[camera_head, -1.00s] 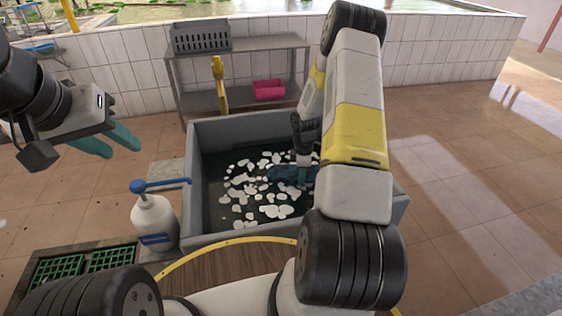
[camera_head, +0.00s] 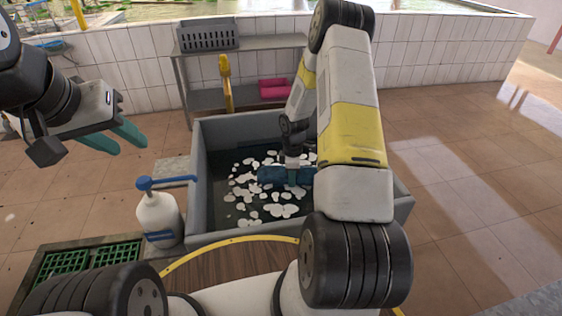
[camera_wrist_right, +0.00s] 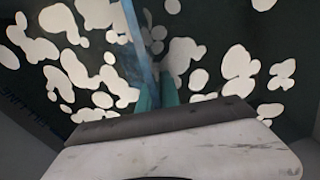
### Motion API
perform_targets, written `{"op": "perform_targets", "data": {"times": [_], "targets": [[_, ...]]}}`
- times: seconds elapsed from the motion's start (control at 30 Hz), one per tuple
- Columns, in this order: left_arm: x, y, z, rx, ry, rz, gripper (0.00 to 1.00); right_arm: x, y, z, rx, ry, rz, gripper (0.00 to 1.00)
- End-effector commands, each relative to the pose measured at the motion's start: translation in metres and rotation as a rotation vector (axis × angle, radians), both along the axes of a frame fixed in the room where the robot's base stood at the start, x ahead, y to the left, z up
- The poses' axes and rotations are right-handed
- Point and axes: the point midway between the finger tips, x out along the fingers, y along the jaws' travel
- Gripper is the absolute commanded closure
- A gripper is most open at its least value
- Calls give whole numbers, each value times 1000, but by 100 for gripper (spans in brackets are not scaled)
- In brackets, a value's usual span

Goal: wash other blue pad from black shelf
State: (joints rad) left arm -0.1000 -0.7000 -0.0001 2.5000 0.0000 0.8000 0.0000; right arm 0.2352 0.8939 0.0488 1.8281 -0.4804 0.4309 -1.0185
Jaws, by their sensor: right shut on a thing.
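A blue pad (camera_head: 273,174) is at the foamy water inside the grey basin (camera_head: 199,190). My right gripper (camera_head: 294,172) reaches down into the basin and is shut on the pad. In the right wrist view the pad (camera_wrist_right: 138,42) shows edge-on as a narrow blue strip between the teal fingers (camera_wrist_right: 157,92). Whether the pad's lower part is under water is hard to tell. My left gripper (camera_head: 122,140) is open and empty, in the air left of the basin. The grey metal shelf (camera_head: 250,97) stands behind the basin.
A grey crate (camera_head: 208,38) sits on the shelf's top and a pink tray (camera_head: 273,90) on its lower level. A yellow tap (camera_head: 226,82) rises at the basin's back edge. A white pump bottle (camera_head: 160,218) stands left of the basin. The floor to the right is clear.

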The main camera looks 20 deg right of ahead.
Motion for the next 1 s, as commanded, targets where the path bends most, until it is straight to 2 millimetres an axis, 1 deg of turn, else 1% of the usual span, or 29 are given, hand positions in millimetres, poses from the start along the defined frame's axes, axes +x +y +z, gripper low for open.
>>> {"op": "perform_targets", "data": {"times": [0.03,0.3,0.4,0.53,0.67,1.0], "targets": [[0,0,0,0,0,0,64,-1,-8,0,0,0,-5,100],[0,0,0,0,0,0,64,-3,-44,0,-1,1,-4,100],[0,0,0,0,0,0,64,-3,-54,0,0,0,-3,100],[0,0,0,0,0,0,64,-4,-61,0,0,0,-1,100],[0,0,0,0,0,0,64,-3,-55,0,0,0,3,100],[0,0,0,0,0,0,64,-1,-11,0,0,0,3,100]]}}
